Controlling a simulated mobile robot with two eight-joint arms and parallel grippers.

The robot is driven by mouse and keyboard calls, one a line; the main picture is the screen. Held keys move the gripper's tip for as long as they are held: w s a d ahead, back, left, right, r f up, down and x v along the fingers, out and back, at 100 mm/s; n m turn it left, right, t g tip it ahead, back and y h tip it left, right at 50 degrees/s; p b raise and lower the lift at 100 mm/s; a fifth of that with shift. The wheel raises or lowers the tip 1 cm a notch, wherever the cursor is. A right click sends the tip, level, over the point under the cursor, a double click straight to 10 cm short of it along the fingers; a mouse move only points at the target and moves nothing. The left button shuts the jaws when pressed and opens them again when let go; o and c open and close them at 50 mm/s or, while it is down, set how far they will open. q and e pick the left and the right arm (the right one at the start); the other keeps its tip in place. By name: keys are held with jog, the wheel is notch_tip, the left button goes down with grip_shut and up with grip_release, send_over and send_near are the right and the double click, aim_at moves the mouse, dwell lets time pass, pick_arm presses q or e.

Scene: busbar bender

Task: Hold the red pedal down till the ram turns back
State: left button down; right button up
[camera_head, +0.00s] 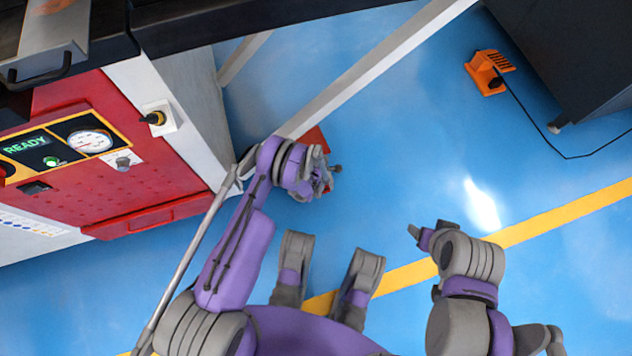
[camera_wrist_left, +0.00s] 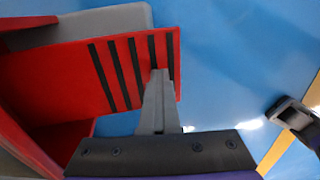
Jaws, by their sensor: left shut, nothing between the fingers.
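The red pedal (camera_head: 315,138) lies low at the foot of the machine in the head view, mostly hidden behind my left wrist. In the left wrist view the red pedal (camera_wrist_left: 138,52) is a red plate with black grip strips, beside a red side wall. My left gripper (camera_wrist_left: 158,75) is shut and empty, its tip over the strips near the plate's right end. It also shows in the head view (camera_head: 332,176). I cannot tell whether the tip touches the plate. My right gripper (camera_head: 414,232) hangs over the floor, its jaws unclear. The ram is not clearly seen.
The red machine panel (camera_head: 120,160) at left has a green READY display (camera_head: 27,144), a gauge (camera_head: 90,141) and a black knob (camera_head: 154,117). An orange pedal (camera_head: 489,72) with a black cable lies at upper right, near a dark cabinet (camera_head: 580,50). The blue floor between is clear.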

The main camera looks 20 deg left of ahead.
pick_arm(q)
jog(key=shift+a+f, duration=0.15)
jog(key=shift+f, duration=0.05)
dwell(0.7)
